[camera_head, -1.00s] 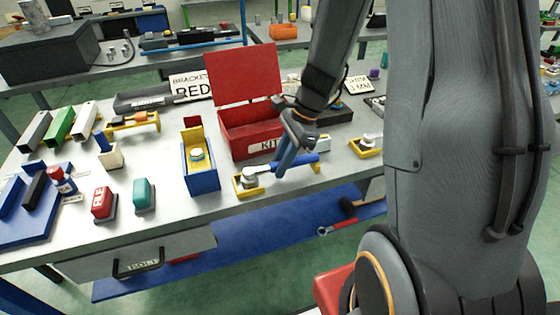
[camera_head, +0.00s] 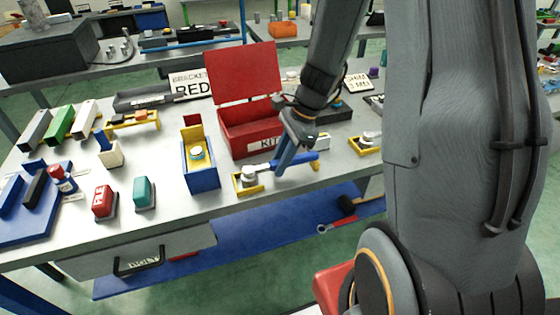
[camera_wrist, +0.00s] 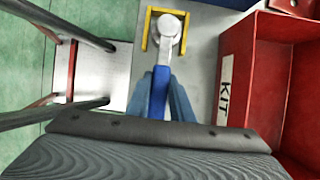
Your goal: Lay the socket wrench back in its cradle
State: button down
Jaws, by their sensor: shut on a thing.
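The socket wrench has a blue handle (camera_head: 303,160) and a round silver head (camera_head: 249,174). It lies at the table's front edge, before the red kit box. My gripper (camera_head: 281,168) is shut on the handle from above. The head is at the yellow cradle (camera_head: 242,191), within its outline. In the wrist view the head (camera_wrist: 169,27) shows between the sides of the yellow U-shaped cradle (camera_wrist: 147,40), with the handle (camera_wrist: 159,88) running back between my fingers (camera_wrist: 165,104). I cannot tell whether the wrench rests fully on the cradle. My fingers hide part of the handle.
The red kit box (camera_head: 247,137) with raised lid stands close behind my gripper. A blue-and-yellow box (camera_head: 203,181) stands left of the cradle. Another yellow holder (camera_head: 366,150) with a silver piece is to the right. A blue lower shelf (camera_head: 260,239) runs beneath the table's front edge.

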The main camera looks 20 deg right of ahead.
dwell(0.8)
jog(key=c, duration=1)
grip_release()
jog(key=shift+r+p, duration=3.95)
jog(key=shift+r, duration=0.1)
